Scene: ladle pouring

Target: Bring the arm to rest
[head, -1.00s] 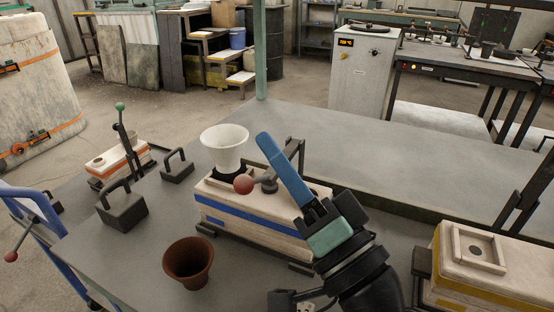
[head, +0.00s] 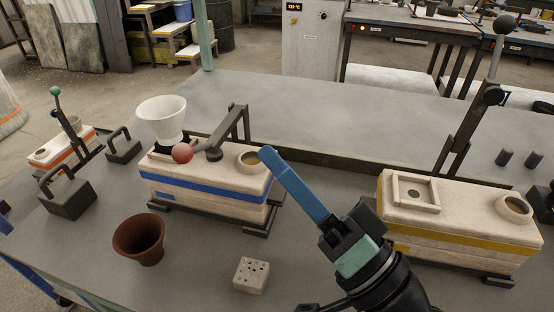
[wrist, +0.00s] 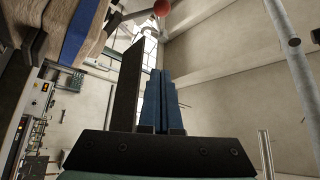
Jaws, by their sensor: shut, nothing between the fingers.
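My gripper (head: 266,152) points up and to the left in the head view, its blue fingers together with nothing between them. In the wrist view the closed blue fingers (wrist: 158,100) point up past a dark bar. In the head view the fingertips overlap the right end of the blue-banded mould box (head: 195,188); whether they touch it I cannot tell, and no contact shows. A white cup (head: 161,118) stands at that box's left end. A lever with a red ball (head: 182,153) extends over the box.
A brown pot (head: 139,240) and a pale block with holes (head: 251,275) are on the grey table (head: 205,260). A yellow-banded mould box (head: 458,226) is right of my arm. Dark handled weights (head: 68,195) and an orange-banded box (head: 62,148) are at left.

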